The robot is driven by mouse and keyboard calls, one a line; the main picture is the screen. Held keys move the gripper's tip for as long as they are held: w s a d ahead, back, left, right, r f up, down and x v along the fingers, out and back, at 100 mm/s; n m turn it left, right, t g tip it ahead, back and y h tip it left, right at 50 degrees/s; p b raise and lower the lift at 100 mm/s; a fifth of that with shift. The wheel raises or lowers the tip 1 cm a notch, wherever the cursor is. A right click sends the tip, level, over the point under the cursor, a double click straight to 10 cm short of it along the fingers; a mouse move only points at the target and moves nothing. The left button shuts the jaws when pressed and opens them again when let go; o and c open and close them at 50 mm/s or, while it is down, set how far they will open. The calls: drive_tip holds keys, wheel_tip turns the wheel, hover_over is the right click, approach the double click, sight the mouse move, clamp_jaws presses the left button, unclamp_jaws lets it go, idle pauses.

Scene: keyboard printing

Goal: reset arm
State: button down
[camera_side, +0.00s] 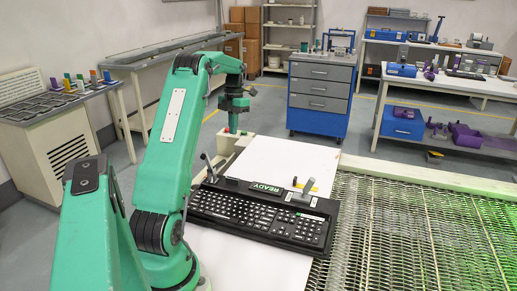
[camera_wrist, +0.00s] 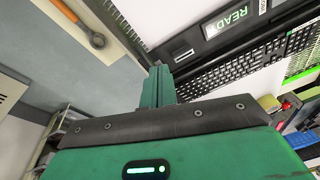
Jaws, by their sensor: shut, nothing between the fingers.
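My green arm rises from the left of the work table in the side view and bends over at the top. My gripper (camera_side: 233,128) hangs pointing down, behind and above the keyboard, clear of it. Its fingers are together and hold nothing; they also show in the wrist view (camera_wrist: 158,85). The black keyboard (camera_side: 262,213) lies on the white table top, with a lit READY display (camera_side: 266,188) at its back edge. In the wrist view, the keyboard (camera_wrist: 240,72) and the display (camera_wrist: 236,18) appear at the upper right, tilted.
A metal mesh surface (camera_side: 410,235) lies to the right. A blue drawer cabinet (camera_side: 320,92) and benches stand well behind.

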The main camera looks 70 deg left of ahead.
drive_tip(key=w+d+r+m+t+y, duration=0.1)
drive_tip(key=w+d+r+m, duration=0.1)
drive_tip(key=d+r+m, duration=0.7)
drive_tip(key=w+d+r+m+t+y, duration=0.1)
drive_tip(key=d+r+m+t+y, duration=0.15)
drive_tip(key=d+m, duration=1.1)
drive_tip(key=s+d+f+m+t+h, duration=0.1)
drive_tip(key=s+d+m, duration=0.5)
drive_tip(key=d+m, duration=0.3)
drive_tip(key=s+d+f+m+t, duration=0.2)
drive_tip(key=s+d+m, duration=0.4)
drive_tip(key=d+m, duration=0.3)
drive_tip(key=d, duration=0.3)
drive_tip(key=shift+m+h, duration=0.35)
drive_tip(key=shift+a, duration=0.1)
